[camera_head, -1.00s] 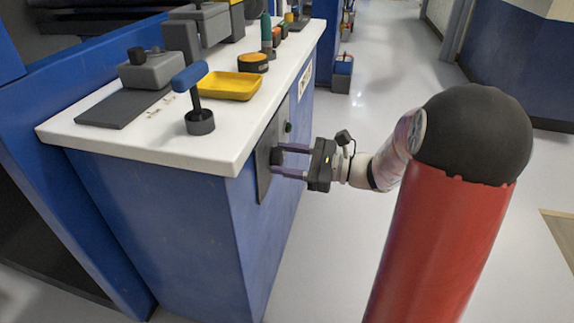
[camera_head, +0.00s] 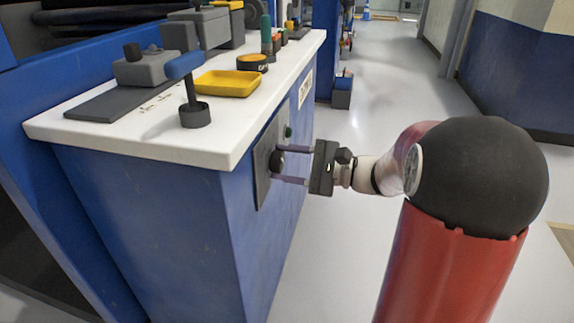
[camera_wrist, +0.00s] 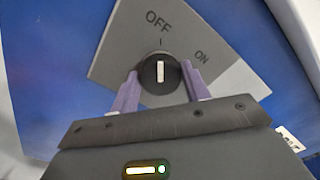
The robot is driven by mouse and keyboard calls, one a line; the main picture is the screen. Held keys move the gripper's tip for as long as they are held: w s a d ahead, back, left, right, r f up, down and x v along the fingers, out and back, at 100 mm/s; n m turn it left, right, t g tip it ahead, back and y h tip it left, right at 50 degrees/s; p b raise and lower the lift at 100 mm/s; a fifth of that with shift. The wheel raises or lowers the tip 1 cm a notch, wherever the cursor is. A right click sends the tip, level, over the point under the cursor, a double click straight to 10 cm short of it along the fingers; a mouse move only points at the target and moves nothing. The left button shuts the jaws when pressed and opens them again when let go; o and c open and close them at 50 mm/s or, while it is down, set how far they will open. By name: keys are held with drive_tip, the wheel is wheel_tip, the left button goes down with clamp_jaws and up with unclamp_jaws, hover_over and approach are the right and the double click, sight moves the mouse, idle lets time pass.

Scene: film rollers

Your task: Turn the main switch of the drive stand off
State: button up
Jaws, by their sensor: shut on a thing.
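The main switch is a round black knob (camera_wrist: 151,78) with a white pointer line, on a grey plate (camera_wrist: 118,57) marked OFF and ON. In the wrist view the pointer lines up with the tick beside OFF. In the head view the plate (camera_head: 262,184) is on the blue side of the drive stand (camera_head: 150,210), below its white top. My gripper (camera_wrist: 160,80) is shut on the knob, with one purple finger on each side of it. In the head view my gripper (camera_head: 281,164) reaches the knob from the right.
On the stand's white top are a yellow tray (camera_head: 228,84), a blue-handled lever (camera_head: 186,68) and a grey block (camera_head: 150,68). The floor to the right is open.

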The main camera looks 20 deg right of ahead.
drive_tip(key=o, duration=1)
drive_tip(key=v, duration=0.8)
drive_tip(key=shift+p, duration=0.4)
drive_tip(key=shift+a, duration=0.1)
drive_tip(key=s+a+n+g+h+p, duration=0.5)
drive_tip(key=s+a+n+g+h, duration=0.15)
drive_tip(key=s+a, duration=0.45)
drive_tip(key=s+d+r+n+t+h+p, duration=0.3)
drive_tip(key=s+d+r+n+h+p, duration=0.1)
drive_tip(key=s+n+h, duration=0.3)
drive_tip(key=shift+r+n+h+p, duration=0.35)
drive_tip(key=shift+r+h+p, duration=0.35)
drive_tip(key=shift+h, duration=0.35)
